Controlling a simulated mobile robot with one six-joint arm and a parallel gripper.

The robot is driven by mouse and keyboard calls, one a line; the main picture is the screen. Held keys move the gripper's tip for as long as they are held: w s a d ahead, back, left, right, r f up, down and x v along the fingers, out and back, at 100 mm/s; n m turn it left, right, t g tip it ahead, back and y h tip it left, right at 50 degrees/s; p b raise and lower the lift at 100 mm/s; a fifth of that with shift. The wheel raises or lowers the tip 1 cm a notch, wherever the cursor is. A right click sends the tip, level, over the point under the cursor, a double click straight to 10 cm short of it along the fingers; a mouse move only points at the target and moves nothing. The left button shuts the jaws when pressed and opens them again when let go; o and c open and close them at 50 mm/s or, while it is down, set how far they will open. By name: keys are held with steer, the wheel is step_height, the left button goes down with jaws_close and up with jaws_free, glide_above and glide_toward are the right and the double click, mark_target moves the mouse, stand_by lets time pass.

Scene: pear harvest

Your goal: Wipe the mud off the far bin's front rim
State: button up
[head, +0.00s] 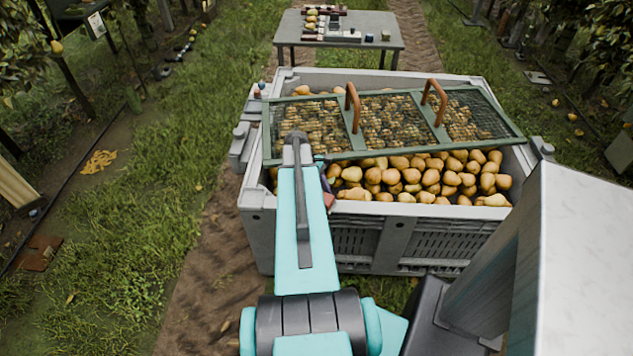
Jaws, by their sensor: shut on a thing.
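One large grey plastic bin (428,214) stands ahead, filled with yellow-brown pears (405,178). I see no second bin, so I cannot tell from this view whether it is the far one. Its near rim runs pale grey below the pears; no mud shows clearly on it, and my arm hides its left part. My teal arm reaches up to the bin's near left side. My gripper is hidden behind my own arm link. A small dark and red piece (329,199) shows beside the link at the rim; I cannot tell what it is.
A green-framed mesh lid (357,146) with two brown handles lies tilted across the bin's back part. A grey table (391,37) with pears and small items stands behind. Grass lies left, with an orange tangle (98,161). My pale column blocks the lower right.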

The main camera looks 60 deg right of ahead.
steer(key=shift+w+a, duration=0.2)
steer(key=shift+w, duration=0.1)
steer(key=shift+w+r+p, duration=0.2)
steer(key=shift+r+p, duration=0.05)
steer(key=shift+p, duration=0.15)
step_height(320, 180, up, 2)
steer(key=shift+r, duration=0.15)
steer(key=shift+r+p, duration=0.95)
steer(key=shift+p, duration=0.05)
steer(key=shift+s+r+p, duration=0.2)
steer(key=shift+r+p, duration=0.25)
steer(key=shift+r, duration=0.3)
steer(key=shift+r+p, duration=0.7)
steer(key=shift+r, duration=0.35)
steer(key=shift+w, duration=0.15)
